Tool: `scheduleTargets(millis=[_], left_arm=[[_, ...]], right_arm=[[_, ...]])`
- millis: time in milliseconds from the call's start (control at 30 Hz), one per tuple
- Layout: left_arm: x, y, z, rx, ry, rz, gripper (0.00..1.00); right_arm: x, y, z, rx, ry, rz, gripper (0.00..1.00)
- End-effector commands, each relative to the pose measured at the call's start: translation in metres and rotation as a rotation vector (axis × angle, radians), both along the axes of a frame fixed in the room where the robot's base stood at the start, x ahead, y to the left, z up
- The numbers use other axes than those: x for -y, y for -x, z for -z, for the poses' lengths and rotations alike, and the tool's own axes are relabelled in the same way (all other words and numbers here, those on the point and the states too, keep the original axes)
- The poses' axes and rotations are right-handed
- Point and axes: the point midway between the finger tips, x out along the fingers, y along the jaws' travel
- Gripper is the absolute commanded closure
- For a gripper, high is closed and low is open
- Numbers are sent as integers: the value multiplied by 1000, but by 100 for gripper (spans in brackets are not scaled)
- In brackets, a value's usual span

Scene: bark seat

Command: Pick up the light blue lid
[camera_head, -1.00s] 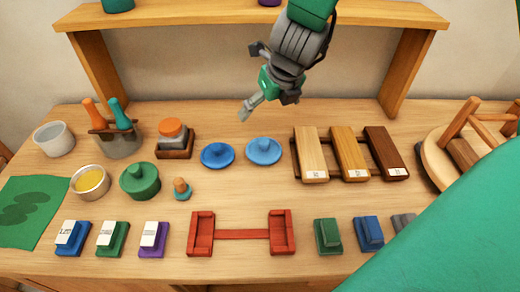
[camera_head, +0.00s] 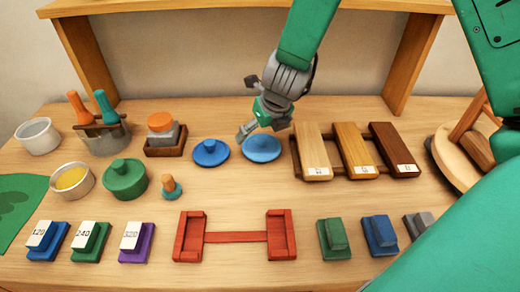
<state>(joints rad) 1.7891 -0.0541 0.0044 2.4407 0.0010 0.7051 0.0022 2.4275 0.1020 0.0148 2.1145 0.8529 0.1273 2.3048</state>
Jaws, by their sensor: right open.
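I cannot tell whether a finger touches the lid. My left gripper is not in view.
A rack with three wooden blocks (camera_head: 312,152) stands close to the right. A wooden tray with an orange-topped jar (camera_head: 164,135) is at the left. A red holder (camera_head: 236,237) lies in front, with bare table between. A shelf (camera_head: 400,65) spans the back.

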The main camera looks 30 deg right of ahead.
Motion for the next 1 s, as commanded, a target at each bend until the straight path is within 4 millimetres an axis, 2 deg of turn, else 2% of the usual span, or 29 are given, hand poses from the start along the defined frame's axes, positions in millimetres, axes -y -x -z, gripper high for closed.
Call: scheduleTargets(millis=[167,433,767,867,900,1000], left_arm=[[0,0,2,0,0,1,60],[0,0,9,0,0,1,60],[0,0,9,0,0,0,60],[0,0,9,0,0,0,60],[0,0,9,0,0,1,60],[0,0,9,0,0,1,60]], right_arm=[[-2,-3,11,1,2,0,0],[-1,-14,48,-1,6,-1,0],[2,-16,54,2,1,0,0],[2,-17,54,2,2,-1,32],[2,-17,55,2,2,-1,38],[2,-17,55,1,2,0,38]])
